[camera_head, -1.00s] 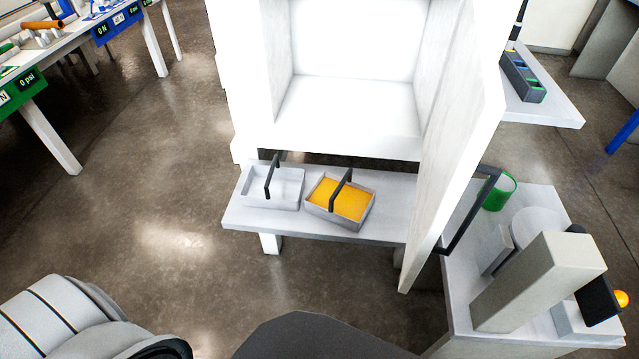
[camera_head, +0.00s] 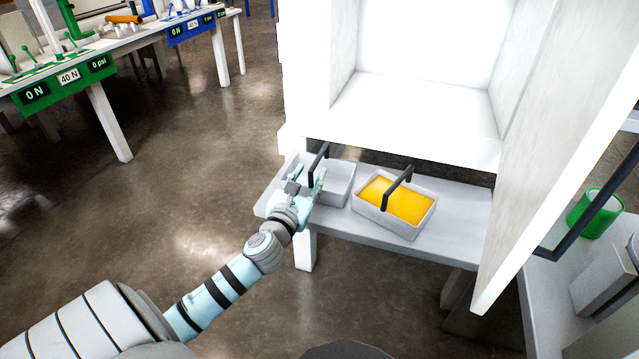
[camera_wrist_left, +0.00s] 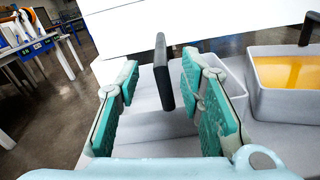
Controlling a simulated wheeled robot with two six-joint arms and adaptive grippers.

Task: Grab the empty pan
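The empty pan (camera_head: 340,187) is a light grey tray with a dark arched handle (camera_head: 318,160). It stands on the low shelf, left of a like pan filled with orange liquid (camera_head: 405,199). My left gripper (camera_head: 308,180) is at the empty pan's left end and hides part of it. In the left wrist view its teal fingers (camera_wrist_left: 155,100) are spread apart, with the dark handle (camera_wrist_left: 163,75) showing between them, a little beyond the tips. The filled pan (camera_wrist_left: 285,102) shows at the right there. My right gripper is not in view.
The low shelf (camera_head: 455,222) sits under a bright white open cabinet (camera_head: 415,110), whose open door (camera_head: 560,130) stands at the right. A green cup (camera_head: 596,215) is on the right-hand table. Floor is free in front of the shelf.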

